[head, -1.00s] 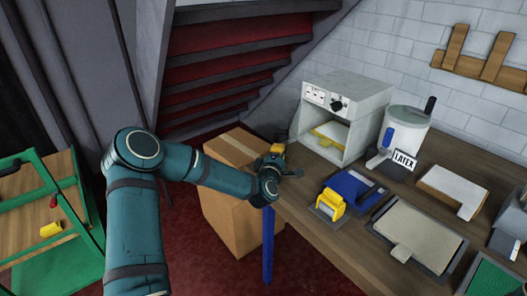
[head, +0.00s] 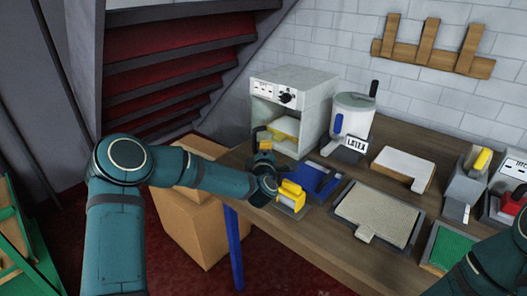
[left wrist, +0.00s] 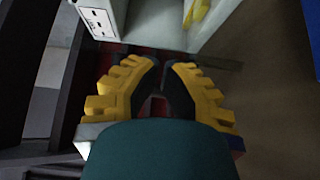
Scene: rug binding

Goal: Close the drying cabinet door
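The drying cabinet (head: 311,95) is a pale box with a dial and socket panel on top of its front. Its front stands open, with something yellow inside. I cannot clearly make out its door; the area at its left front is partly hidden by my left gripper. My left gripper (head: 264,142) is just in front of the cabinet's lower left. In the left wrist view its yellow fingers (left wrist: 164,66) have their tips close together with nothing seen between them, and the cabinet's panel (left wrist: 97,20) is just beyond. My right arm enters at lower right; its gripper is out of view.
On the workbench (head: 302,230) are a yellow and blue tool (head: 291,195), a latex pot (head: 352,115), a beige mat on a tray (head: 378,213) and a white block (head: 404,163). A cardboard box (head: 190,225) stands on the floor at the bench's left end.

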